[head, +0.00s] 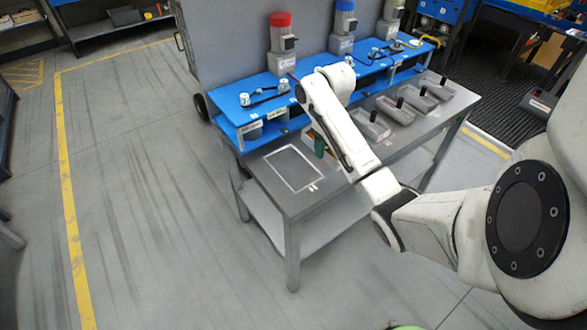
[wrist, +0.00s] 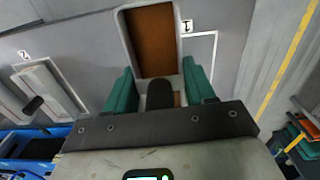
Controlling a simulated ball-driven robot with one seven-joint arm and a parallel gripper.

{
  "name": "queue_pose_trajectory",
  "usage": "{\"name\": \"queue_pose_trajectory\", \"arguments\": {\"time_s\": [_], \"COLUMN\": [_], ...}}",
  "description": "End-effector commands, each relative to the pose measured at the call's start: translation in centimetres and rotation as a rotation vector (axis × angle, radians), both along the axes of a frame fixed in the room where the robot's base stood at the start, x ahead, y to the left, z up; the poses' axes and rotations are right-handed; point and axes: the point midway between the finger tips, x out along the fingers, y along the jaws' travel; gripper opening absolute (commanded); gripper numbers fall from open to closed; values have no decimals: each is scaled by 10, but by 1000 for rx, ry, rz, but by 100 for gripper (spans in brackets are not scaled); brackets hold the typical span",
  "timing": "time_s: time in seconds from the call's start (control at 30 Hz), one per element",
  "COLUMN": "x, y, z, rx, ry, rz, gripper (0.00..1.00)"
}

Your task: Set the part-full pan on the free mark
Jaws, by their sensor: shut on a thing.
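The part-full pan is a grey oblong tray (wrist: 177,42) with brown content and a black upright handle (wrist: 160,95). My gripper (wrist: 158,84) has green fingers shut on that handle. In the head view a bit of the pan's brown content (head: 311,134) shows beside my gripper (head: 319,147), mostly hidden by my arm. The free mark (head: 293,168) is a bare white outline on the near left of the grey table, left of my gripper. In the wrist view an outline (wrist: 214,50) by label 1 shows right of the pan, partly hidden by it. The pan's height above the table is unclear.
Several grey pans (head: 370,125) with black handles stand in a row to the right on the table. A blue raised shelf (head: 262,104) runs along the back, with red-topped (head: 281,38) and blue-topped (head: 344,22) units. Open floor lies left.

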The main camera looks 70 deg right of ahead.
Motion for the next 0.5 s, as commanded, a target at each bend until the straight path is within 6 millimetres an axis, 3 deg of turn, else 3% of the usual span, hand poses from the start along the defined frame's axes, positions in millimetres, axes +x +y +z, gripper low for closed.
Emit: {"name": "queue_pose_trajectory", "arguments": {"time_s": [0.03,0.23,0.5], "x": [11,48,84], "y": [0,-1,-3], "z": [-12,-28,-62], "rx": [-3,-3,0], "ry": [-1,-1,4], "rz": [6,5,0], "gripper": [13,13,13]}}
